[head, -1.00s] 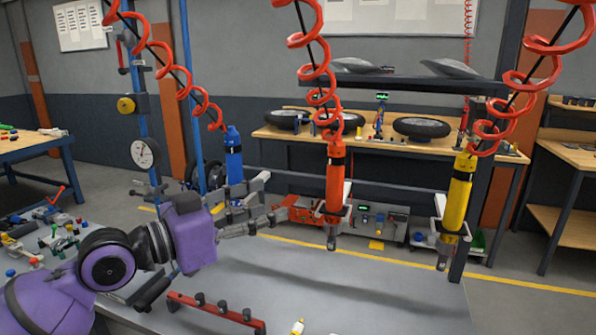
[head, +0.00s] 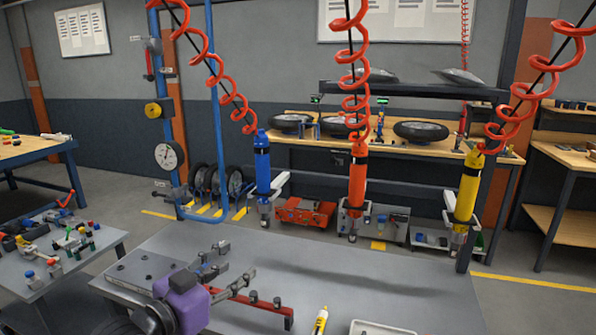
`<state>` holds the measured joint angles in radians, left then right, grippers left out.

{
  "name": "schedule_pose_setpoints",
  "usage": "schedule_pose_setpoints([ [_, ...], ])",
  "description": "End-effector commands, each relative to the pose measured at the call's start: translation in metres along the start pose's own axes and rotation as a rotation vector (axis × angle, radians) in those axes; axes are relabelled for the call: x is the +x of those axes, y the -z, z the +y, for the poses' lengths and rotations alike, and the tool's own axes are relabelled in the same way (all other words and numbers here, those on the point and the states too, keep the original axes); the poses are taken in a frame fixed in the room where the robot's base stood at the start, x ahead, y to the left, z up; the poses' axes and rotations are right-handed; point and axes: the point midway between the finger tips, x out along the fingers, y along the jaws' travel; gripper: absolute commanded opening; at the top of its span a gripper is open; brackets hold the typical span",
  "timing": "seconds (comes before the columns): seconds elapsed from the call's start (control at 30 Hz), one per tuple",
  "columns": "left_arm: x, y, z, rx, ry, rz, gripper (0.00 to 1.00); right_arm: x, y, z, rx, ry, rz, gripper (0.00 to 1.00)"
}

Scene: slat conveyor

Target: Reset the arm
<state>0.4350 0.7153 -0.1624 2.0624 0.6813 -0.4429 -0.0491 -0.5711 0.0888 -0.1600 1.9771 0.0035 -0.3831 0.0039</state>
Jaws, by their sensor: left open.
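My left gripper (head: 238,264) is low over the grey workbench (head: 345,262), at the left-centre of the head view. Its purple wrist shows at the bottom edge. Its fingers are spread apart and nothing is between them. They point right and away, just in front of or above a red bar with dark pegs (head: 272,304); I cannot tell if they touch it. My right gripper is not in view.
Blue (head: 262,166), orange (head: 357,195) and yellow (head: 467,190) tools hang on red coils beyond the bench. A yellow bottle (head: 319,322) and a white tray (head: 375,328) are at the front. A side table (head: 62,255) holds small parts. The bench's middle is clear.

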Motion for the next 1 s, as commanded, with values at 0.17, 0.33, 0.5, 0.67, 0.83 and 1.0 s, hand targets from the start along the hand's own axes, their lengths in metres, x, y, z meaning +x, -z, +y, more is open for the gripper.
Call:
schedule_pose_setpoints([
  [0.17,-0.045,-0.119,0.016,-0.049,0.130,-0.150,0.49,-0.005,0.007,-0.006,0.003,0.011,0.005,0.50],
  [0.33,-0.113,-0.224,0.052,-0.095,0.239,-0.320,0.49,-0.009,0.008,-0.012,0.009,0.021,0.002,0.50],
  [0.5,-0.197,-0.307,0.106,-0.161,0.327,-0.499,0.49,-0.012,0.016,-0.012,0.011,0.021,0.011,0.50],
  [0.67,-0.272,-0.355,0.161,-0.250,0.386,-0.644,0.49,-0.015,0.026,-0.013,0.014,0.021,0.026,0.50],
  [0.83,-0.322,-0.376,0.198,-0.336,0.422,-0.727,0.49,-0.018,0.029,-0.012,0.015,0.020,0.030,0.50],
  [1.0,-0.338,-0.381,0.207,-0.350,0.427,-0.755,0.49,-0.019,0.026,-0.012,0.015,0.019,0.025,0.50],
])
